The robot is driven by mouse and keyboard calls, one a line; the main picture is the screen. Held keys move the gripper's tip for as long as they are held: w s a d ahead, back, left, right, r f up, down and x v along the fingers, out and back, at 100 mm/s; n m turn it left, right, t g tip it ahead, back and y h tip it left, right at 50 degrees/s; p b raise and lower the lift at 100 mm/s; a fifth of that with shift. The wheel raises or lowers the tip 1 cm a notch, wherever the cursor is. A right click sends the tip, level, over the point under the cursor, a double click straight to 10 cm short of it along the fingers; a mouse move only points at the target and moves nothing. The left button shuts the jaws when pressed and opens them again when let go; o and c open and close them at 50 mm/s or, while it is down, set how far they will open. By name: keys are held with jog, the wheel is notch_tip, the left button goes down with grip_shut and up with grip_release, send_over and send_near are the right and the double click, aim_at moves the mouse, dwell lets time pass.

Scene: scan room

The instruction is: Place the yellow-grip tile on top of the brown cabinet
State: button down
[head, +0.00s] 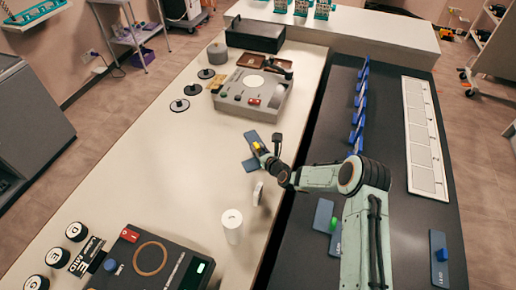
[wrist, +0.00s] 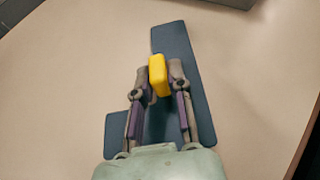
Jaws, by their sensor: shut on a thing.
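The yellow-grip tile is a flat dark blue L-shaped plate (wrist: 178,45) with a yellow block grip (wrist: 158,75) standing on it. In the head view the tile (head: 250,137) is at the middle of the cream counter. My gripper (head: 262,152) is over it, and in the wrist view my gripper (wrist: 158,86) is shut with its fingers on both sides of the yellow grip. I cannot tell if the plate touches the counter or hangs just above it. I cannot pick out a brown cabinet with certainty.
A grey machine (head: 253,92) stands behind the tile, with a black box (head: 255,34) farther back. A white cylinder (head: 231,226) stands nearer, above a dark device (head: 150,262). A green-grip tile (head: 323,213) lies on the dark counter at right. The counter left of the tile is clear.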

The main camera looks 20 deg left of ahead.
jog(key=shift+f, duration=0.1)
jog(key=c, duration=1.1)
grip_release()
jog(key=shift+o, duration=0.2)
